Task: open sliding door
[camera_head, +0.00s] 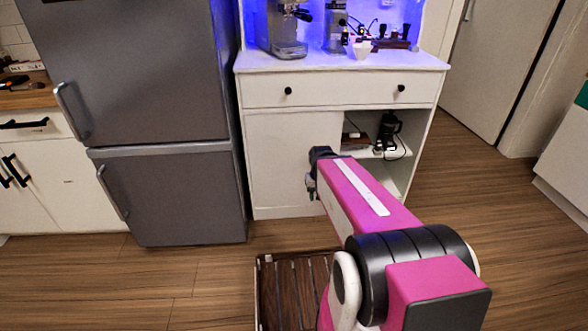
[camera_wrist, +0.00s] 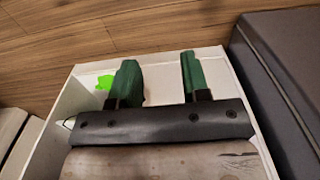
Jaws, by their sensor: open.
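The sliding door (camera_head: 280,160) is a plain white panel at the lower left of the white cabinet (camera_head: 345,95). The compartment on the right is uncovered. In the head view my gripper (camera_head: 312,185) is in front of the door's right part, and my arm hides some of the door and the opening. In the wrist view my gripper (camera_wrist: 158,78) has its two green fingers apart with nothing seen between them. White cabinet surfaces surround them. I cannot tell whether a finger touches the door. A small bright green patch (camera_wrist: 104,82) shows beside the left finger.
A grey fridge (camera_head: 165,190) stands close on the cabinet's left. A dark coffee device (camera_head: 388,130) sits on the right inner shelf. A grey espresso machine (camera_head: 283,30) stands on top. A slatted wooden piece (camera_head: 295,290) lies on the floor in front. Floor to the right is clear.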

